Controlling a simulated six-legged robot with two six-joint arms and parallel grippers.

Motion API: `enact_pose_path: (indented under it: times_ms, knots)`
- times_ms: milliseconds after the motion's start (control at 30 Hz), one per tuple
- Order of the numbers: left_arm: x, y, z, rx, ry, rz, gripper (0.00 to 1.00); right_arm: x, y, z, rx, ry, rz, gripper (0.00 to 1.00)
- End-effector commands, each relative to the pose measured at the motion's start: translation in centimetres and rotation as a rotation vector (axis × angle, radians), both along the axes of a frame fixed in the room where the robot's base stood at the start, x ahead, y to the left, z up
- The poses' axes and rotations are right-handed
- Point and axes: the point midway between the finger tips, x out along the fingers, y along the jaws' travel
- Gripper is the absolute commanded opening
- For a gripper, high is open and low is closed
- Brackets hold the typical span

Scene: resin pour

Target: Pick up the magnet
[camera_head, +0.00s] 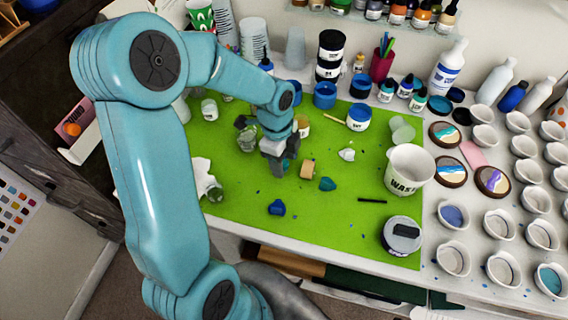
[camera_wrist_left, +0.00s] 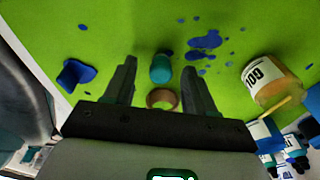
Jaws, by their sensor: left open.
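No piece is plainly marked as the magnet. A small tan block with a round dark end (camera_head: 307,169) lies on the green mat (camera_head: 245,185). A teal rounded piece (camera_head: 327,184) lies just right of it, and a dark blue piece (camera_head: 277,207) lies nearer the front. My left gripper (camera_head: 281,168) is open and empty, pointing down just left of the tan block. In the left wrist view, a brown ring-like end (camera_wrist_left: 162,98) shows between the open fingers (camera_wrist_left: 160,85). The teal piece (camera_wrist_left: 160,68) shows just beyond it. Contact with the mat cannot be told.
A white waste cup (camera_head: 409,170) and a lidded tub (camera_head: 401,235) stand on the right. An amber-filled cup (camera_head: 302,127) stands behind the gripper, and clear crumpled pieces lie left. A black stick (camera_head: 372,200) lies on the mat. The front middle of the mat is mostly clear.

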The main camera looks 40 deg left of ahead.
Motion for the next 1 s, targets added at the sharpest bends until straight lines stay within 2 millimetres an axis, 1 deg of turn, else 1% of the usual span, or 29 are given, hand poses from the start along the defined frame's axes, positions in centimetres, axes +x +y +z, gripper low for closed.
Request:
enact_pose_path:
  times_ms: [67,100,167,200,233,600,733,867,967,1000]
  knots:
    - [0.0,0.0,0.0,0.0,0.0,0.0,0.56,0.0,0.0,0.0,0.0,0.0,0.0,0.36]
    - [0.0,0.0,0.0,0.0,0.0,0.0,0.42,0.0,0.0,0.0,0.0,0.0,0.0,0.36]
    - [0.0,0.0,0.0,0.0,0.0,0.0,0.23,0.0,0.0,0.0,0.0,0.0,0.0,0.36]
    - [0.0,0.0,0.0,0.0,0.0,0.0,0.1,0.0,0.0,0.0,0.0,0.0,0.0,0.36]
    - [0.0,0.0,0.0,0.0,0.0,0.0,0.0,0.0,0.0,0.0,0.0,0.0,0.0,0.36]
    - [0.0,0.0,0.1,0.0,0.0,0.0,0.0,0.0,0.0,0.0,0.0,0.0,0.0,0.36]
    - [0.0,0.1,0.8,0.002,-0.002,0.0,0.0,0.0,0.0,0.0,0.0,0.0,0.0,0.36]
    - [0.1,0.1,2.7,0.003,-0.005,0.0,0.0,0.0,0.0,0.0,0.0,0.0,0.0,0.36]
    - [0.1,0.1,5.0,0.003,-0.007,0.001,0.0,0.0,0.0,0.0,0.0,0.0,0.0,0.36]
    - [0.1,0.0,6.2,0.003,-0.009,0.0,0.0,0.0,0.0,0.0,0.0,0.0,0.0,0.36]
